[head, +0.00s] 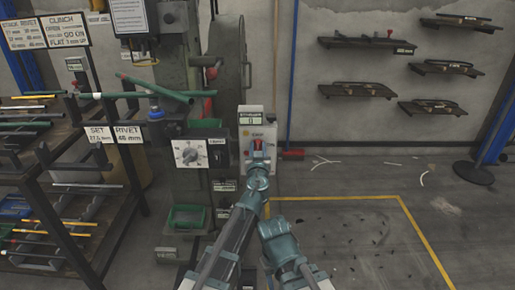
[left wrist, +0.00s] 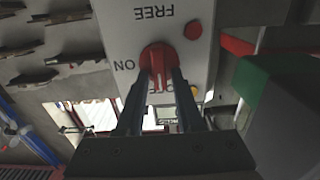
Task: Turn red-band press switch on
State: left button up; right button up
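A red rotary switch knob (left wrist: 158,56) sits on a pale panel (left wrist: 120,22) in the left wrist view. The lettering is upside down: FREE at the top, ON at the left, and a partly hidden label, apparently OFF, below the knob. My left gripper (left wrist: 160,78) has its two fingers on either side of the knob's raised grip, closed on it as far as I can see. In the head view, my left gripper (head: 258,164) is at the red knob (head: 258,143) on the control box. My right gripper (head: 274,229) hangs lower, away from the box; its fingers are unclear.
A small display (head: 250,119) tops the control box. Another grey box with a dial (head: 191,153) stands to its left. A rod rack (head: 75,180) fills the left side. Wall shelves (head: 357,90) hang at the right. Yellow-lined floor (head: 350,235) lies open at lower right.

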pick_arm(q)
grip_shut()
jog(key=shift+m, duration=0.3)
jog(key=m, duration=0.2)
jog(key=shift+d+m, duration=0.2)
jog(key=shift+m, duration=0.2)
jog(key=m, duration=0.4)
jog(key=f+m+b, duration=0.1)
jog(key=m, duration=0.4)
jog(key=d+m, duration=0.1)
jog(key=m, duration=0.4)
jog(key=shift+f, duration=0.15)
jog(key=shift+m, duration=0.4)
